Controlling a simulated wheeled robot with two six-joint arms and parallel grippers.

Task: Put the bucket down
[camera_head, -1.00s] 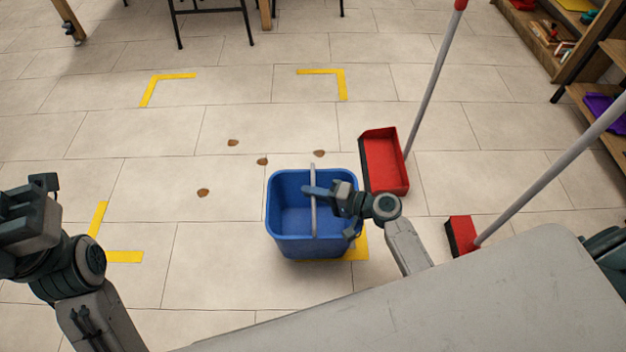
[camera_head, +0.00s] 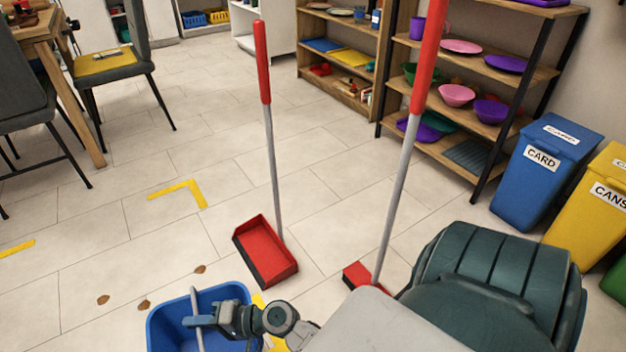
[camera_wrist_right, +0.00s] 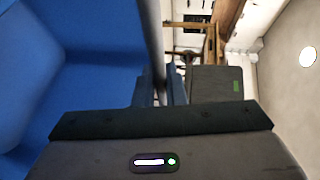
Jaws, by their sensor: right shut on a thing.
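The blue bucket (camera_head: 232,297) is at the bottom of the head view, cut off by the lower edge. Its grey handle (camera_head: 195,305) stands up, and my right gripper (camera_head: 200,320) is shut on it. In the right wrist view the bucket wall (camera_wrist_right: 35,75) fills the left side, and the handle (camera_wrist_right: 153,35) runs between the gripper fingers (camera_wrist_right: 160,90). The bucket's base is out of view, so I cannot tell whether it touches the floor. My left gripper is not in view.
A red dustpan (camera_head: 268,255) and a red broom (camera_head: 358,274) with tall handles stand right of the bucket. Brown spots (camera_head: 145,305) and yellow corner tape (camera_head: 185,190) mark the floor. Shelves (camera_head: 480,90), bins (camera_head: 545,165) and chairs (camera_head: 115,75) stand farther off.

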